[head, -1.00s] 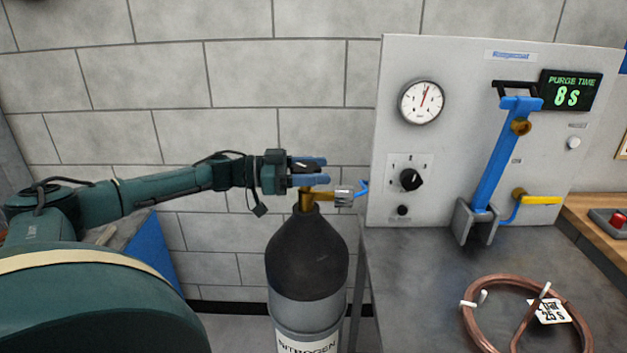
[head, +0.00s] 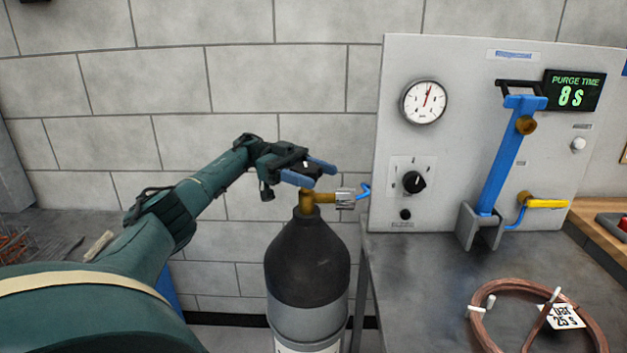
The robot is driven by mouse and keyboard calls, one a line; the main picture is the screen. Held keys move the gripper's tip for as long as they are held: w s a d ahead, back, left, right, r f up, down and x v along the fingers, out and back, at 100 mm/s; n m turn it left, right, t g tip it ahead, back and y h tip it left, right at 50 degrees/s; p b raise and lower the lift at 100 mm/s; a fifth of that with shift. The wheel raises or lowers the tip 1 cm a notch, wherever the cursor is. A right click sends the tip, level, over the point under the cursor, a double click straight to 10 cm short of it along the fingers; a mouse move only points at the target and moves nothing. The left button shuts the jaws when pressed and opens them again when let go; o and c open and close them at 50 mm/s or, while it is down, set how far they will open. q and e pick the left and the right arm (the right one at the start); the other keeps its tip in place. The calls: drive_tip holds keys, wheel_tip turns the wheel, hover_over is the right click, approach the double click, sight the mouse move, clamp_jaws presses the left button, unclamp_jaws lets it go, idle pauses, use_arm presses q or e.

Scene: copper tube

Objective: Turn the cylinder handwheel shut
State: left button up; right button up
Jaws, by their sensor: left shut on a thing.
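The dark gas cylinder (head: 307,262) stands upright beside the bench, with a grey lower body. A brass valve (head: 306,198) sits on its top, with a silver fitting (head: 345,199) on the right side. My left gripper (head: 310,172) is directly over the valve, its two blue fingers shut on the handwheel. The handwheel itself is mostly hidden by the fingers and gripper body. My right gripper is not in view.
A copper coil (head: 497,288) lies on the grey bench (head: 420,270). A block wall is behind.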

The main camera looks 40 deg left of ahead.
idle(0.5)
use_arm(q)
drive_tip(key=o, duration=1)
